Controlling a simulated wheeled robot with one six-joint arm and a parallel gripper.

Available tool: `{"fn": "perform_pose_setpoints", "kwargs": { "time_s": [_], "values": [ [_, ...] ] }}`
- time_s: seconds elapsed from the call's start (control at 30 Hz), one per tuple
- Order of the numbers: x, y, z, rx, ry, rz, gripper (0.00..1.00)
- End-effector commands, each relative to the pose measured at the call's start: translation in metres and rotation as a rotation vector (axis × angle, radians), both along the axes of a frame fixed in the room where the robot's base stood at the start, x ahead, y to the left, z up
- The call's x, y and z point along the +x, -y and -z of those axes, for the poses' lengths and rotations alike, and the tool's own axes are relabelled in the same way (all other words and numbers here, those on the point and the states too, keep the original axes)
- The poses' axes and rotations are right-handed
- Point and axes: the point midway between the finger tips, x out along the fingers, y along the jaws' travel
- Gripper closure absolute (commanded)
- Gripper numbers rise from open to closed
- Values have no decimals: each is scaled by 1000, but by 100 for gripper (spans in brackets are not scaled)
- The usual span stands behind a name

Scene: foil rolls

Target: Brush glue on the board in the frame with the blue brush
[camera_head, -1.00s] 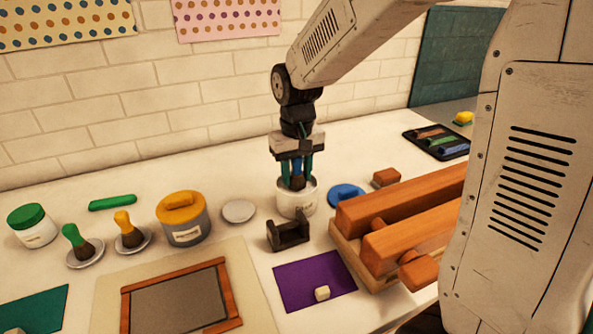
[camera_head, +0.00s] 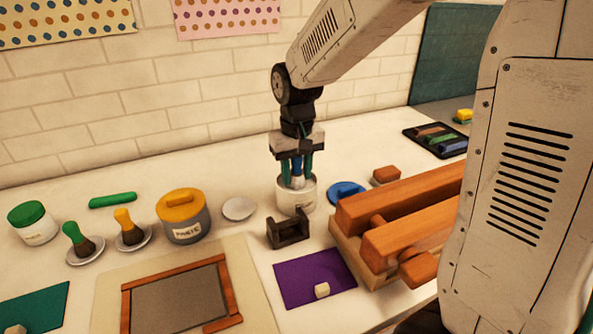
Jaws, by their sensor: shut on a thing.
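My gripper (camera_head: 297,172) is shut on the blue brush (camera_head: 297,168), which it holds upright at the mouth of an open white jar (camera_head: 296,195). Only part of the brush shows between the fingers. Pale material shows at its lower end; whether that is coated bristle or the jar's content I cannot tell. A blue lid (camera_head: 346,191) lies on the table right of the jar. The grey board (camera_head: 180,303) lies inside a reddish wooden frame (camera_head: 229,285) at the front left, well away from my gripper.
A dark holder (camera_head: 288,232) stands just in front of the jar. A wooden rack with thick beams (camera_head: 400,205) is to the right. A lidded paste pot (camera_head: 183,217), green and yellow brushes, and a purple mat (camera_head: 300,275) lie around the frame.

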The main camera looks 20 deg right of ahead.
Motion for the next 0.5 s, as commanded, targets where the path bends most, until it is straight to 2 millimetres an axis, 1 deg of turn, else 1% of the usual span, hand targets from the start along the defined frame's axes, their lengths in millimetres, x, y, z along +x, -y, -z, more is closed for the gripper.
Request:
{"fn": "perform_pose_setpoints", "kwargs": {
  "time_s": [0.33,0.5],
  "values": [
    [-1,0,2,0,-4,0,86],
    [0,0,-9,0,-1,0,86]
  ]
}}
